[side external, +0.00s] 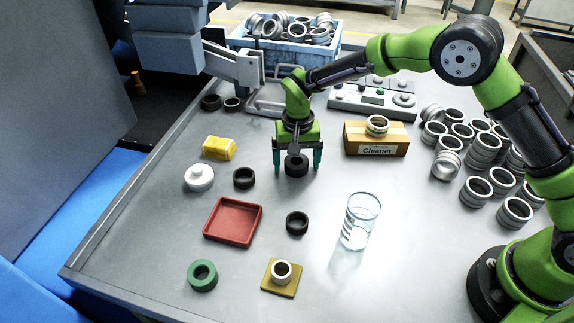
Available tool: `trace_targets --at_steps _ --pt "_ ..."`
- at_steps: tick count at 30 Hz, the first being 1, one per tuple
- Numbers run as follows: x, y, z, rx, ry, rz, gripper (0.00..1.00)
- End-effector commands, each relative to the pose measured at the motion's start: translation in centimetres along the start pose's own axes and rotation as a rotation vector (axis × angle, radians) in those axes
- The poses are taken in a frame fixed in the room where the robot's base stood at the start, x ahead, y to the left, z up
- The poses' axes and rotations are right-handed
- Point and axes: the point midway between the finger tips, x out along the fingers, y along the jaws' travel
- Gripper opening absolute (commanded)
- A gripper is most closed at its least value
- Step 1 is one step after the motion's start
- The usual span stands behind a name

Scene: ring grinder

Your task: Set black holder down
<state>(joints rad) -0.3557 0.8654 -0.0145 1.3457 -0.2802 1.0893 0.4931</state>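My gripper (297,170) points down over the middle of the table, with its two teal fingers wide apart. A black holder (296,166), a short dark ring, is between the fingers, and a gap shows on each side of it. It appears to rest on the table, though its underside is hard to make out. Other black rings like it stand on the table: one (243,178) to the left of my gripper and one (297,223) in front of it.
A red tray (233,222), yellow block (219,148), white round part (199,177), green ring (202,276) and brown pad with a metal ring (281,278) lie around. A clear glass (360,221) and Cleaner box (376,139) stand right. Many metal rings (484,160) crowd the right.

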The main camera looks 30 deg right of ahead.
Motion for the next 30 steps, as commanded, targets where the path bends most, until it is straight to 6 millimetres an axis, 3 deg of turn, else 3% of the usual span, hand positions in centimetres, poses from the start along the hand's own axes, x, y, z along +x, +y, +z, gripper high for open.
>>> trace_targets --at_steps 11,24,30 --pt "-1.0 0.0 0.0 0.0 0.001 -0.001 0.89" --pt "-9.7 0.0 0.0 0.0 0.003 -0.003 0.89" --pt "-12.0 0.0 0.0 0.0 0.001 0.0 0.89"
